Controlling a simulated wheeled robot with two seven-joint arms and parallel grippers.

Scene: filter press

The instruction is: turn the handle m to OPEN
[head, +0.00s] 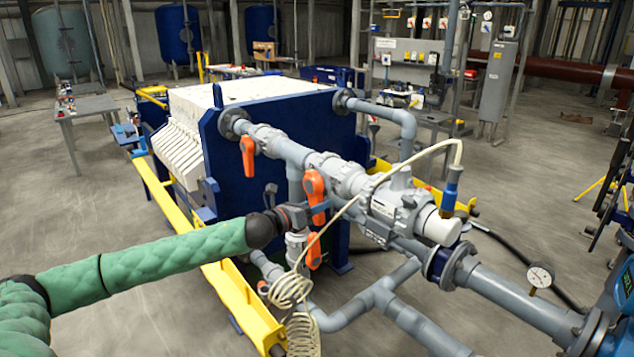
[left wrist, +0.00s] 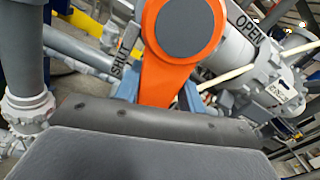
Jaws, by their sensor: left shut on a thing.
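An orange valve handle (head: 314,184) sits on the grey pipework in front of the blue press plate. My left gripper (head: 319,211) reaches in from the left and is shut on its lever, the blue fingers on either side. In the left wrist view the handle (left wrist: 180,45) shows its grey round hub, with the lever running down between the blue fingers (left wrist: 160,92). A SHUT label (left wrist: 118,74) lies left of the lever and an OPEN label (left wrist: 246,27) lies upper right of the hub. No letter m is legible. My right gripper is not in view.
Another orange handle (head: 248,154) hangs at upper left, and a third (head: 314,251) is just below my gripper. A coiled cream hose (head: 291,290) hangs close by. A yellow rail (head: 232,290) runs below my left arm. A gauge (head: 541,275) stands at right.

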